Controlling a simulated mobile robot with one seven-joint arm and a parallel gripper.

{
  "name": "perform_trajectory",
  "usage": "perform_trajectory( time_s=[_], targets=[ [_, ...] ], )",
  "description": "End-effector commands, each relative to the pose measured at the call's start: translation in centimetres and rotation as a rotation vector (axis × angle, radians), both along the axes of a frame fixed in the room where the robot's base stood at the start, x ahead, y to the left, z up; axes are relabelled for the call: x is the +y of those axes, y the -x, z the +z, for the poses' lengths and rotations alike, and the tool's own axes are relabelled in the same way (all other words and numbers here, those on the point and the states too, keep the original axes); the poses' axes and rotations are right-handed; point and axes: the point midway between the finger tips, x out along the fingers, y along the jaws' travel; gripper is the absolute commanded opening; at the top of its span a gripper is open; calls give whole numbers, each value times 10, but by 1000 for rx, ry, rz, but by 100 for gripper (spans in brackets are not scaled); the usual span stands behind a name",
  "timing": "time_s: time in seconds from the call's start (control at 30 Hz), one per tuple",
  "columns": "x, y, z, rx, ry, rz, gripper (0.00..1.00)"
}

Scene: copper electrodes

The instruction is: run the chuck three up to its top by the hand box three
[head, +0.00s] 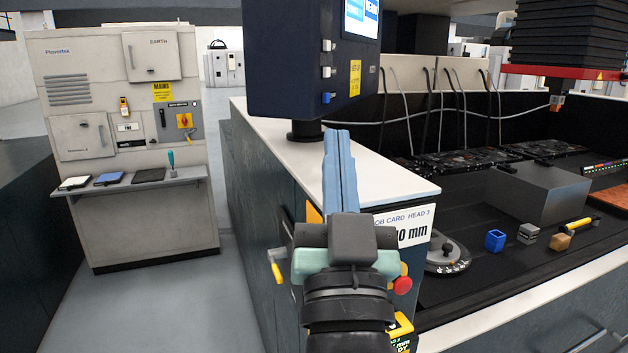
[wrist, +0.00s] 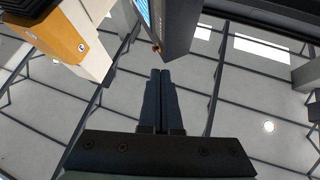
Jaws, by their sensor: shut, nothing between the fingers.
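My gripper (head: 338,133) is shut and empty, its two blue-grey fingers pressed together and pointing up in front of the white counter. The wrist view also shows the closed fingers (wrist: 161,72), with nothing touching them. A chuck (head: 557,101) with an orange-brown tip hangs under a red plate below black bellows at the upper right; no number on it can be read. A job card (head: 408,228) reading "HEAD 3" is on the cabinet front, partly hidden by my gripper. I cannot clearly make out the hand box three; my gripper covers part of this front.
A dark console (head: 312,60) with a screen and buttons stands behind my gripper. The black work table (head: 470,290) holds a grey block (head: 540,190), a blue cup (head: 495,240) and small blocks. A grey control cabinet (head: 130,215) stands left, with clear floor (head: 190,285) before it.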

Motion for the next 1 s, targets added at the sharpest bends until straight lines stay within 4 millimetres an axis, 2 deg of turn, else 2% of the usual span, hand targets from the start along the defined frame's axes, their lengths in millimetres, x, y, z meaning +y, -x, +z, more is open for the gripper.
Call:
perform_trajectory(
  time_s=[0.03,0.1,0.2,0.3,0.43,1.0],
  targets=[
    [10,21,33,-50,28,-5,0],
    [17,48,65,-95,56,-24,0],
    [23,80,97,-143,76,-51,0],
    [24,102,113,-171,82,-71,0],
    [24,112,120,-182,83,-82,0],
    [24,111,118,-180,83,-81,0]
  ],
)
